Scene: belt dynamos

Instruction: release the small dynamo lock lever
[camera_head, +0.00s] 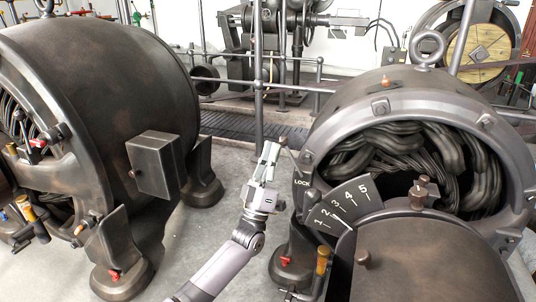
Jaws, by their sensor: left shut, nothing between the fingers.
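The small dynamo (365,112) stands at the right, with an open round front showing thick dark windings. The word LOCK is marked on its left rim. A small lever with a round knob (283,142) sticks out to the left just above that word; I take it to be the lock lever. My left gripper (270,146) is shut and empty. Its fingertips point up, close beside the knob on its left in the picture. I cannot tell whether they touch it. My right gripper is out of view.
A fan-shaped plate (340,203) numbered 1 to 5 sits below the lock mark. An orange-handled lever (322,261) stands lower down. The large dynamo (100,95) with a side box (154,164) fills the left. Railings (258,75) cross behind. Grey floor is clear between the dynamos.

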